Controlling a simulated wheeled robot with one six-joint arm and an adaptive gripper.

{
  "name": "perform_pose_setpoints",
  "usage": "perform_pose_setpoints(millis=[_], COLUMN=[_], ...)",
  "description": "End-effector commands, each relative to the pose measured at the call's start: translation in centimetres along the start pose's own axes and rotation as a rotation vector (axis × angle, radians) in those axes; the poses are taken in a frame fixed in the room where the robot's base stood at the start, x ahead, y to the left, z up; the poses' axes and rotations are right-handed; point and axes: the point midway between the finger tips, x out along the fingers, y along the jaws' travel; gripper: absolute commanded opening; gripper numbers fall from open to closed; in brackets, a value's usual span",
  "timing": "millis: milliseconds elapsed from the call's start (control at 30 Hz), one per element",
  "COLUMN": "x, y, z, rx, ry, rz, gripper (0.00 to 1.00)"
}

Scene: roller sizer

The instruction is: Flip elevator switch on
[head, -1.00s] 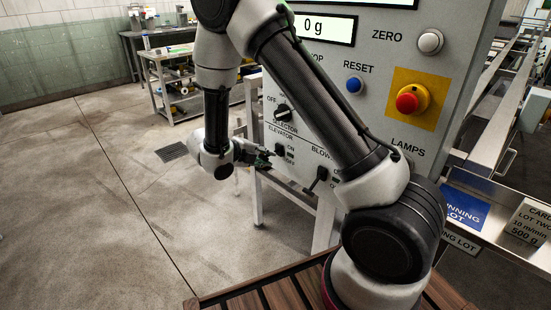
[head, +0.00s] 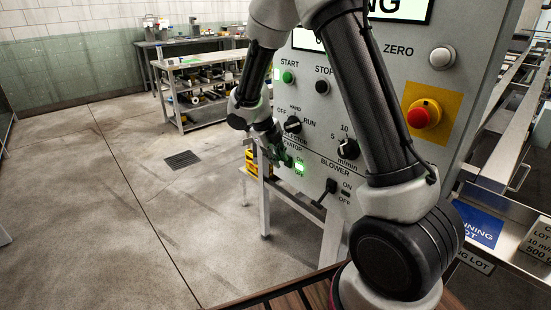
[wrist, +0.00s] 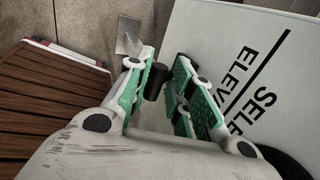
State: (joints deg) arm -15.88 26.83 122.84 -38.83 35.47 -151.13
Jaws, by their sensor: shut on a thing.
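The grey control panel (head: 400,105) carries the elevator switch, whose label is partly covered by my gripper (head: 280,157) in the head view. The ON/OFF plate (head: 299,167) beside the switch glows green. In the wrist view, the black knob of the elevator switch (wrist: 152,82) is between the green pads of my gripper (wrist: 158,75). My gripper is shut on this knob. The lever's exact tilt is hidden behind my fingers in the head view.
The blower switch (head: 328,190) stands to the right, its plate unlit. The selector knob (head: 293,124) and speed knob (head: 347,149) sit above. The red stop button (head: 421,114) is farther right. Open floor (head: 110,210) lies left.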

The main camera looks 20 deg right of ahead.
Motion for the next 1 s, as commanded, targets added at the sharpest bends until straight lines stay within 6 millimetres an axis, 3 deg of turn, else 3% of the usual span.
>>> perform_pose_setpoints(millis=[500,533,600,833,1000], x=[-0.4,-0.4,-0.4,-1.4,-4.7], y=[-0.4,-0.4,-0.4,-0.5,-0.4], z=[0.6,0.6,0.6,0.7,0.6], rx=[0.001,0.001,0.001,0.002,0.003], ry=[-0.018,-0.018,-0.018,-0.021,-0.02], rz=[0.017,0.017,0.017,0.014,0.014], gripper=[0.0,0.28,0.41,0.42,0.49])
